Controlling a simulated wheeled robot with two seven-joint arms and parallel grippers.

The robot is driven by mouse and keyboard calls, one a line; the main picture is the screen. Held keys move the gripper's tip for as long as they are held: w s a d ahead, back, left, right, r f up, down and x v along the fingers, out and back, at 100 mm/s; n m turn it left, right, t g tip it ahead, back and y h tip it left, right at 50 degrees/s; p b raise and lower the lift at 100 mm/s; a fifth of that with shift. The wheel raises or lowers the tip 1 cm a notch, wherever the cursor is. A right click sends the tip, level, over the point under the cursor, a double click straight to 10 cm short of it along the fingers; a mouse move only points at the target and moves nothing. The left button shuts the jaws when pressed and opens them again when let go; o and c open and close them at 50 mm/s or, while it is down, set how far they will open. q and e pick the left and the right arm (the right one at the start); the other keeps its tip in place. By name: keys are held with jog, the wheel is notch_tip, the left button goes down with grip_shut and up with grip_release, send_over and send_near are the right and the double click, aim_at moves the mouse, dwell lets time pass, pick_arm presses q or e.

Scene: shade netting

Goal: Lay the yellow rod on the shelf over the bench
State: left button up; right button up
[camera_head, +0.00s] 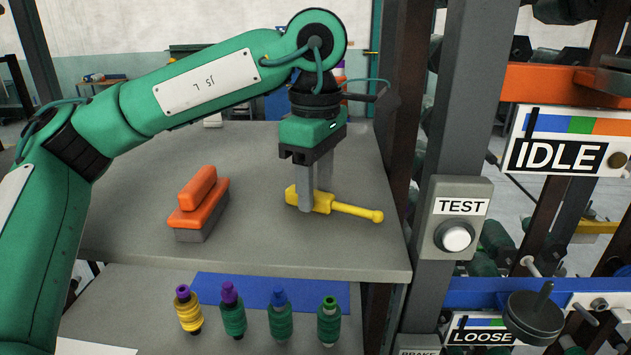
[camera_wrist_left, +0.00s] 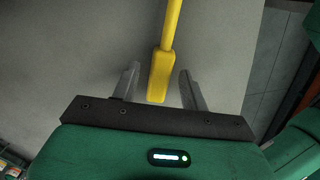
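The yellow rod (camera_head: 352,209), with a thick block-like handle at its left end and a round knob at its right end, appears to lie flat on the grey shelf (camera_head: 262,250) over the bench (camera_head: 125,315). My left gripper (camera_head: 315,188) points down over the handle. In the left wrist view the yellow rod (camera_wrist_left: 160,75) runs between the two fingers of my left gripper (camera_wrist_left: 159,72), with a gap on each side, so the gripper is open around it and not clamped. My right gripper is not in view.
An orange-and-grey brush-like block (camera_head: 201,205) sits on the shelf to the left. Several thread spools (camera_head: 232,310) stand below by a blue mat (camera_head: 330,292). A grey post with a TEST button box (camera_head: 455,218) and a rack stand at the right. The shelf's front middle is clear.

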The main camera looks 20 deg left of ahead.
aim_at(316, 193)
pick_arm(q)
notch_tip(316, 193, up, 12)
dwell(0.6)
jog(key=shift+r, duration=0.1)
dwell(0.4)
